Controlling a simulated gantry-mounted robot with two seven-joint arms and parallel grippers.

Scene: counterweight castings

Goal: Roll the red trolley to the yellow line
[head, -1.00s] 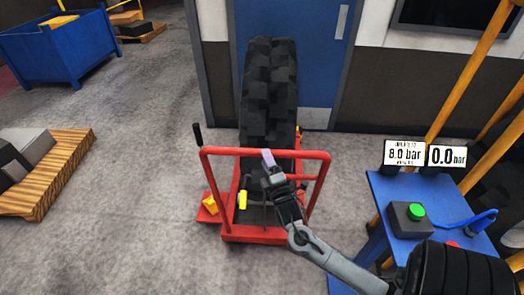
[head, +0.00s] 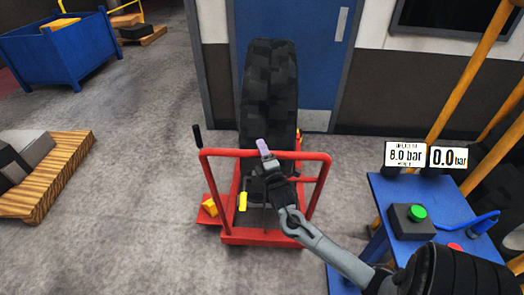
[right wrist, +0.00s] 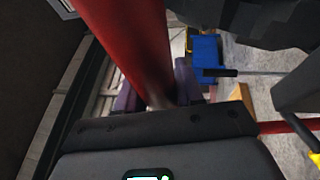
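The red trolley (head: 268,236) stands on the grey floor in the middle of the head view, with a large dark tyre-like thing (head: 268,95) upright at its far side. Its red handlebar (head: 225,153) runs across the near side. My right gripper (head: 263,148) is at the middle of this bar. In the right wrist view the red bar (right wrist: 130,45) lies between my purple finger pads (right wrist: 158,92); whether they press on it, I cannot tell. My left gripper is out of view. I see no yellow line on the floor.
A blue table (head: 440,195) with a green button and gauges stands at right beside yellow posts. A wooden pallet (head: 62,170) with dark blocks and a blue bin (head: 55,55) are at left. A blue door (head: 300,30) is behind the trolley. Floor left of the trolley is clear.

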